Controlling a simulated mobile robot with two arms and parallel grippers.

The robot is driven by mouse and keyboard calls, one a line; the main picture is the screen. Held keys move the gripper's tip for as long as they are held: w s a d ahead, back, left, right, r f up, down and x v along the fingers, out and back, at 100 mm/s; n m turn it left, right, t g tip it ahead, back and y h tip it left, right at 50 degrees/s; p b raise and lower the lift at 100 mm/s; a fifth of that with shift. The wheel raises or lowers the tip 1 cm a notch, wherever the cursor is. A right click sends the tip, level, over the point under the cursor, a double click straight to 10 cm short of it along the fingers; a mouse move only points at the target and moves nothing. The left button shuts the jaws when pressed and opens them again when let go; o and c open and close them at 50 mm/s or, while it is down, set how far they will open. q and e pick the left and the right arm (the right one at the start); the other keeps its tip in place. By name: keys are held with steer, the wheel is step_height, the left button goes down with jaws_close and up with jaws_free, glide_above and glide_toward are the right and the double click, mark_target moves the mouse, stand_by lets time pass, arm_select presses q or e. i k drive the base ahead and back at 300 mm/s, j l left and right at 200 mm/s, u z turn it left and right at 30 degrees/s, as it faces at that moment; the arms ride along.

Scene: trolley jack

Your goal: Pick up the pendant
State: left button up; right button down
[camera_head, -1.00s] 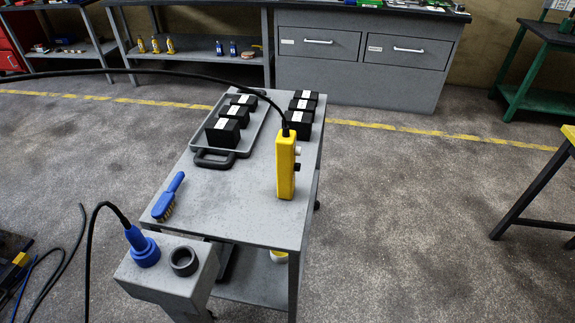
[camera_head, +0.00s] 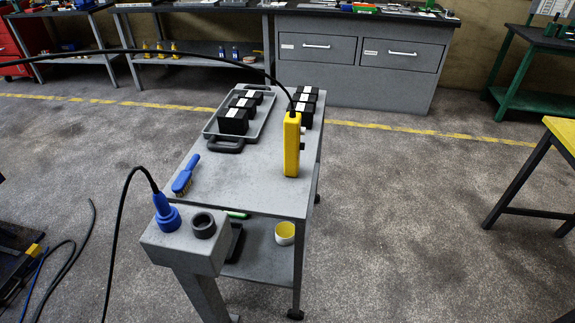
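The yellow pendant (camera_head: 291,146) stands upright on the right side of the grey trolley's top (camera_head: 245,185). A black cable leaves its upper end and arcs away to the left. Small knobs show on its right side. Neither of my grippers is in view, and nothing is seen touching the pendant.
A tray (camera_head: 212,128) with black boxes lies on the trolley, and more black boxes (camera_head: 305,105) stand behind the pendant. A blue brush (camera_head: 184,176) lies at the left edge. A grey post (camera_head: 188,240) with a blue plug (camera_head: 165,212) stands in front.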

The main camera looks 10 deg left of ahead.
mark_target(292, 121)
steer(key=u, duration=0.4)
steer(key=k+u, duration=0.1)
steer(key=u, duration=0.25)
steer(key=j+u, duration=0.1)
steer(key=u, duration=0.3)
steer(key=k+u, duration=0.1)
steer(key=u, duration=0.25)
steer(key=l+u, duration=0.4)
steer(key=i+l+u, duration=0.1)
steer(key=l+u, duration=0.65)
steer(key=k+l+u, duration=0.1)
steer(key=l+u, duration=0.25)
